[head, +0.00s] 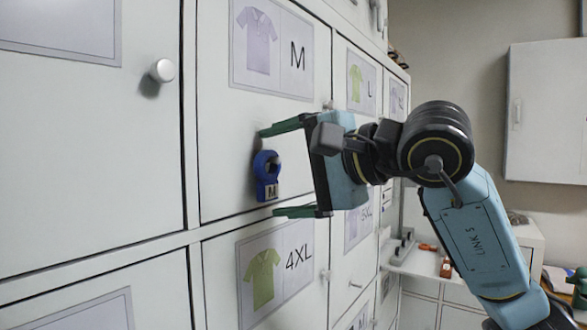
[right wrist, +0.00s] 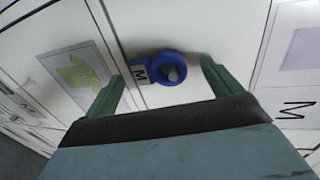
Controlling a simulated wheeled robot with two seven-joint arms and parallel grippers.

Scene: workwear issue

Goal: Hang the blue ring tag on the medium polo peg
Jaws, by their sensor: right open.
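The blue ring tag (head: 266,176), with a small "M" label, hangs at the cabinet door below the purple polo picture marked M (head: 271,47). In the right wrist view the peg's round grey end (right wrist: 173,74) shows inside the ring of the blue tag (right wrist: 158,69). My right gripper (head: 285,171) is open, its green fingers apart above and below the tag and not touching it. In the right wrist view the fingers (right wrist: 163,85) stand on either side of the ring, with nothing between them gripped. My left gripper is not in view.
Other doors carry polo pictures, including a green one marked 4XL (head: 275,268) just below. A round white knob (head: 162,71) sticks out at the left. A counter (head: 420,266) with small items lies at the right, beyond my right arm.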

